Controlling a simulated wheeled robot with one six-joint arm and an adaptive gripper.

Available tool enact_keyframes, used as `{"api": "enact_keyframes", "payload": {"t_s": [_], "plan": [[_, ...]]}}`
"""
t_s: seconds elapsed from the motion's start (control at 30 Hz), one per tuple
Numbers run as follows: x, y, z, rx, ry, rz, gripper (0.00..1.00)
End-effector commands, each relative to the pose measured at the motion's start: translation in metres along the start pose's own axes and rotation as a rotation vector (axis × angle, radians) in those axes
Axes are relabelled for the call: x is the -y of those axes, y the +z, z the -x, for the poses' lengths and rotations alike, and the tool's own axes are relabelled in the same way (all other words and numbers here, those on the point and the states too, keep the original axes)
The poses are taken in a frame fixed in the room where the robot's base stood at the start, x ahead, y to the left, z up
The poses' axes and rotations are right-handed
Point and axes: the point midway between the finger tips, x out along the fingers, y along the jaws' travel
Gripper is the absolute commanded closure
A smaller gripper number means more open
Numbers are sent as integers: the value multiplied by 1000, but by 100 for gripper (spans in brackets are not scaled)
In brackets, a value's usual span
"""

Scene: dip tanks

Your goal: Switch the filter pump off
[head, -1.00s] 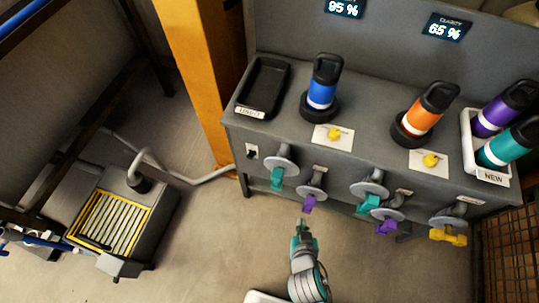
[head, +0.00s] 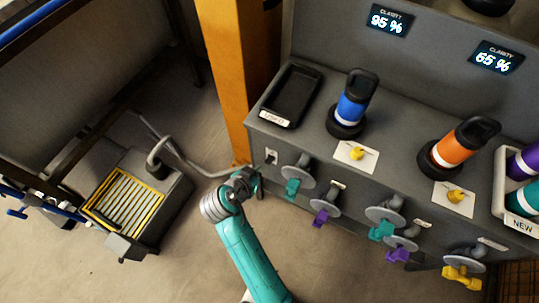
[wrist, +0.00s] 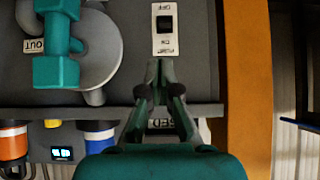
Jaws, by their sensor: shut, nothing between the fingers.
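The pump switch (head: 271,156) is a small black rocker on a white plate, at the left end of the grey tank's front. In the wrist view the rocker (wrist: 165,23) is close, with "OFF" and "ON" lettering on its plate, seen upside down. I cannot tell which way the rocker is tipped. My gripper (wrist: 160,65) is shut and empty, its fingertips just below the plate in that picture, apparently short of the rocker. In the head view my gripper (head: 258,188) is beside the tank front, just below the switch and partly hidden by my wrist.
A teal-handled valve (head: 292,187) with a grey disc is right beside the switch; a purple-handled valve (head: 321,216) and others follow to the right. An orange post (head: 232,80) stands close on the left. A grey filter box (head: 165,205) with a yellow-framed grate is on the floor.

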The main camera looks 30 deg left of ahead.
Motion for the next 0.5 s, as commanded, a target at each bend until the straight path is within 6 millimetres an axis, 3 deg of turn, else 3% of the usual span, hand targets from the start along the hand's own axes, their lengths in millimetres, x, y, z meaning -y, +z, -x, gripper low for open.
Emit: {"api": "enact_keyframes", "payload": {"t_s": [0.5], "plan": [[8,-3,2,0,7,-8,100]]}}
